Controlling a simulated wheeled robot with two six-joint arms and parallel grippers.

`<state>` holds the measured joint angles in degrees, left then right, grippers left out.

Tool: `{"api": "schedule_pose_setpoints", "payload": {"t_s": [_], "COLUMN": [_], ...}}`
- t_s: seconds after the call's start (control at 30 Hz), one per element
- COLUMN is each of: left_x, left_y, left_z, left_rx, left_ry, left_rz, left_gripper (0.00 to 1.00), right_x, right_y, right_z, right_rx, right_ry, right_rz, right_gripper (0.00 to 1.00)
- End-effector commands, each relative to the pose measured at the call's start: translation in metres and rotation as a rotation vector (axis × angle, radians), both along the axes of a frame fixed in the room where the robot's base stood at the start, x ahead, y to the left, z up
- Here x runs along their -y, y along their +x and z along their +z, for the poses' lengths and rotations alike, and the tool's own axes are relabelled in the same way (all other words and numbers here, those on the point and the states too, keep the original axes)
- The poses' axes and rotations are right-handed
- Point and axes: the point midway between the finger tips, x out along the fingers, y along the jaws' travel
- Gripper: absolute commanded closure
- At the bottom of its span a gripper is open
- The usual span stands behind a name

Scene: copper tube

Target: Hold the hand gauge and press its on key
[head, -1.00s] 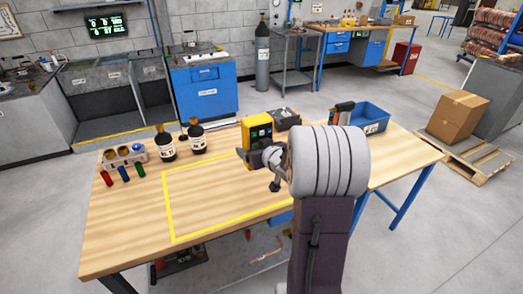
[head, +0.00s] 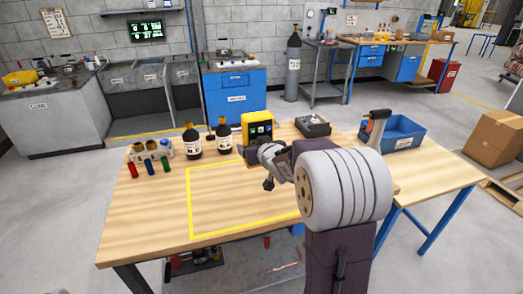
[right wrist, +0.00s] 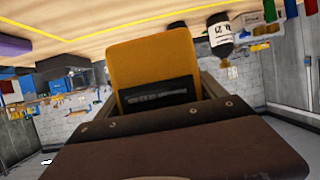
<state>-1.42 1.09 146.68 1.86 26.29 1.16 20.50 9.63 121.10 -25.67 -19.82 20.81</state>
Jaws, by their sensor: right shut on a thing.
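The hand gauge (head: 256,124) is a yellow upright box with a small lit dark screen, near the back of the wooden table in the head view. My right gripper (head: 260,149) is shut on its lower part. In the right wrist view the gauge's orange-yellow back (right wrist: 152,62), with a dark label panel, stands between the jaws of my right gripper (right wrist: 165,97). I cannot tell whether the gauge touches the table. Its on key is too small to make out. My left gripper is not in view.
Two dark bottles (head: 192,140) stand left of the gauge. A holder (head: 160,150) and red, blue and green pieces (head: 150,167) are at the table's left. A grey tray (head: 313,125) and blue bin (head: 402,132) are at the right. The yellow-outlined area (head: 235,205) is clear.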

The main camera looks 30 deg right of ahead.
Motion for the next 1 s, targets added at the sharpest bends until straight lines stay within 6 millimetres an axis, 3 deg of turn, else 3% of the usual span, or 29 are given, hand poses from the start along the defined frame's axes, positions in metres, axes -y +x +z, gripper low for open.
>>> {"api": "schedule_pose_setpoints", "payload": {"t_s": [0.3,1.0], "left_x": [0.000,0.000], "left_y": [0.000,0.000], "left_z": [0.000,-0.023], "left_rx": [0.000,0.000], "left_ry": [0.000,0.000], "left_rz": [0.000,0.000], "left_gripper": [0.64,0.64], "right_x": [0.000,0.000], "right_y": [0.000,0.000], "right_z": [0.001,-0.025], "right_rx": [0.003,0.002], "right_ry": [-0.001,0.000], "right_rz": [0.000,0.000], "right_gripper": [0.86,0.86]}}
